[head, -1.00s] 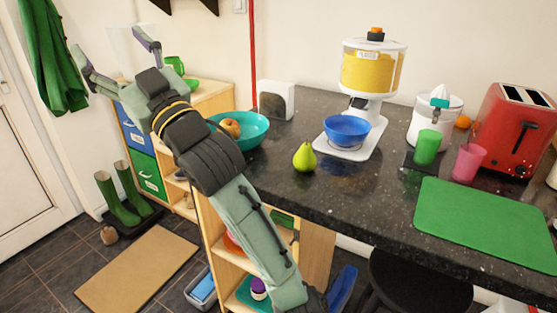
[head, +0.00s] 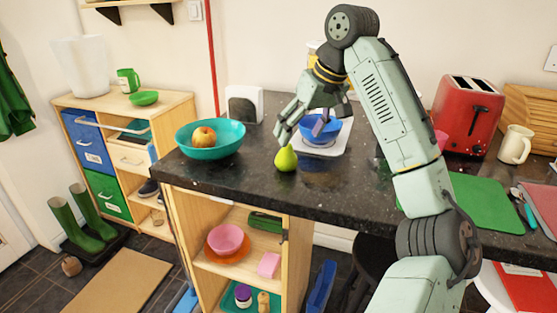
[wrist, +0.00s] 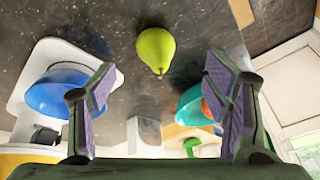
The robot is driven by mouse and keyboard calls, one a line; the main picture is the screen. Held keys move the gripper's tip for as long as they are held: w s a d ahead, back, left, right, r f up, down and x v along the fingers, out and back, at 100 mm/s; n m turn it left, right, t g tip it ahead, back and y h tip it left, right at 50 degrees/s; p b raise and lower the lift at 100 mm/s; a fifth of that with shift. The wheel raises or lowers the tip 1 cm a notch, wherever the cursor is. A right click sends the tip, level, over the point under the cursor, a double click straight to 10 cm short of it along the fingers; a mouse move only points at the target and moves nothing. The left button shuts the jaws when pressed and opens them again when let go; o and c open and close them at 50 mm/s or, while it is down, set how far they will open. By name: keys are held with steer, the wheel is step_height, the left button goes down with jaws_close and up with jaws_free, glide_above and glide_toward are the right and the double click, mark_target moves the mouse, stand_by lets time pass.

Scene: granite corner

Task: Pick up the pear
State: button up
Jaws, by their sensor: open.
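The green pear (head: 286,159) stands upright on the dark granite counter, near its front edge, in the head view. In the wrist view the pear (wrist: 156,50) lies ahead of the fingertips, roughly centred between them. My gripper (head: 301,130) is open and empty, just above and behind the pear to its right in the head view. Its two purple-padded fingers (wrist: 162,85) are spread wide in the wrist view. The pear is apart from both fingers.
The blue bowl (head: 318,127) on the white scale (head: 338,142) stands close behind my gripper. A teal bowl (head: 189,146) with an apple (head: 204,137) is left of the pear. A green mat (head: 482,204) and red toaster (head: 467,116) are at right.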

mark_target(293, 151)
steer(key=x, duration=0.3)
steer(key=p+x, duration=0.1)
steer(key=x, duration=0.2)
steer(key=p+x, duration=0.1)
steer(key=x, duration=0.2)
steer(key=shift+w+d+f, duration=0.1)
steer(key=shift+w+f, duration=0.2)
steer(key=shift+w, duration=0.1)
steer(key=shift+c, duration=0.4)
steer(key=c, duration=1.2)
